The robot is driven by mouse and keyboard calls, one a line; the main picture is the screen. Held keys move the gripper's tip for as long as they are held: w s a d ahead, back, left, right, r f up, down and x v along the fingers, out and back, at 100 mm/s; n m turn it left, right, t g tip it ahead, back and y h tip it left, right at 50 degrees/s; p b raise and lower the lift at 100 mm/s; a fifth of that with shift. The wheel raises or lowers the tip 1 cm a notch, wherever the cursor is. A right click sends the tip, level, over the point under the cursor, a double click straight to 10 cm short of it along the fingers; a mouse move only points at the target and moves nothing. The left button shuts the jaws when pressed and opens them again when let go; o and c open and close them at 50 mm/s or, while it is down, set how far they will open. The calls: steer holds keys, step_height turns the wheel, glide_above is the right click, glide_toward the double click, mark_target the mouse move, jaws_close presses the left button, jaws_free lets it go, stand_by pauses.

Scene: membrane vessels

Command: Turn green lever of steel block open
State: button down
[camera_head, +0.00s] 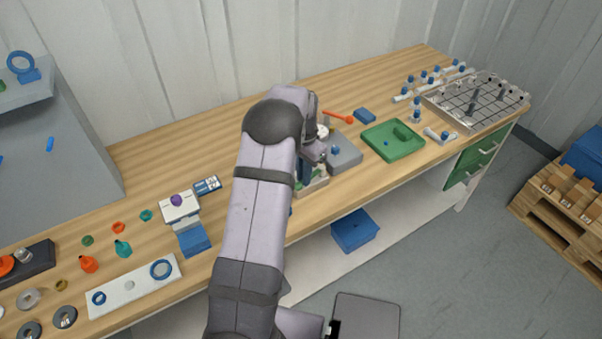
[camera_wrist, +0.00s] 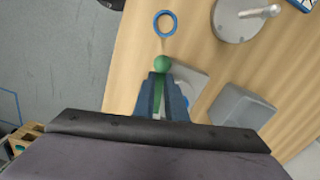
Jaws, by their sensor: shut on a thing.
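The green lever (camera_wrist: 158,103) shows in the wrist view, running between my jaws with its round green knob (camera_wrist: 162,64) just beyond the fingertips. My gripper (camera_wrist: 159,78) is shut on this lever. The steel block (camera_wrist: 190,78) is a pale square piece behind and to the right of the fingers, partly hidden by them. In the head view the block (camera_head: 318,186) sits near the bench's front edge, under my gripper (camera_head: 305,180). My arm hides much of it, and the lever's angle is hard to tell there.
A grey box (camera_head: 345,153) stands close to the right of the block; it also shows in the wrist view (camera_wrist: 236,112). A green tray (camera_head: 393,141) lies farther right. A blue ring (camera_wrist: 164,24) lies beyond the knob. A round grey base (camera_wrist: 230,22) with a metal rod is near it.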

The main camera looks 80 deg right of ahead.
steer(key=s+d+n, duration=0.1)
steer(key=s+n, duration=0.9)
steer(key=n, duration=0.5)
steer(key=shift+d+n+b, duration=0.15)
steer(key=shift+n+b, duration=0.15)
steer(key=shift+b, duration=0.05)
steer(key=shift+s+r, duration=0.1)
steer(key=c, duration=2)
jaws_free()
steer(key=shift+c, duration=0.2)
step_height(320, 180, up, 7)
steer(key=b, duration=0.2)
steer(key=shift+r, duration=0.15)
